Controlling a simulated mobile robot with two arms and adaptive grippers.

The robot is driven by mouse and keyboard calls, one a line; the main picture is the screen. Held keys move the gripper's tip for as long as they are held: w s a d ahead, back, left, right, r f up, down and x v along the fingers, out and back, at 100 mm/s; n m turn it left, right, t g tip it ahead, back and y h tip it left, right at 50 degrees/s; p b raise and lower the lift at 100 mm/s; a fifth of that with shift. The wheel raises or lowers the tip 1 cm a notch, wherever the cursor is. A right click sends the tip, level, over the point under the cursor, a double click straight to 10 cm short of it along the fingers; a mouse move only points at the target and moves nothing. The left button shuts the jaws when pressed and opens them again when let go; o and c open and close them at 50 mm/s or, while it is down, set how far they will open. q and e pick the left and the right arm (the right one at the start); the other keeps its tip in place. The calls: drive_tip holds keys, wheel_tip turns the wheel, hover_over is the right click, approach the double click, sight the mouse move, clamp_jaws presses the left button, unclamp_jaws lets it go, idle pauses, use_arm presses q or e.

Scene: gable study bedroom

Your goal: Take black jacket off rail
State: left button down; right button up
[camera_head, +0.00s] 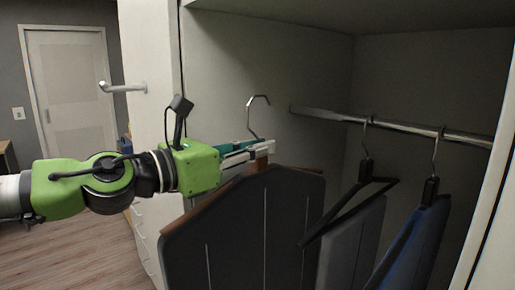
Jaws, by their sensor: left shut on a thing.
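The black jacket (245,235) hangs on a brown wooden hanger (200,212) with a metal hook (259,112). My left gripper (262,150) is shut on the hanger at its neck, just below the hook. The hook stands up free, to the left of the visible end of the rail (400,127) and apart from it. The jacket hangs upright below the gripper, in front of the wardrobe opening. My right gripper is not in view.
A grey garment (350,245) on a black hanger (352,208) and a blue garment (412,240) hang on the rail to the right. The wardrobe's side panel (150,130) stands behind my left arm. A white door (70,95) and wooden floor (75,245) show at left.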

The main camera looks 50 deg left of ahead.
use_arm(q)
drive_tip(key=shift+r, duration=0.35)
drive_tip(key=shift+a+r+p, duration=0.1)
drive_tip(key=shift+r+p, duration=0.45)
drive_tip(key=shift+r, duration=0.4)
drive_tip(key=shift+f, duration=0.1)
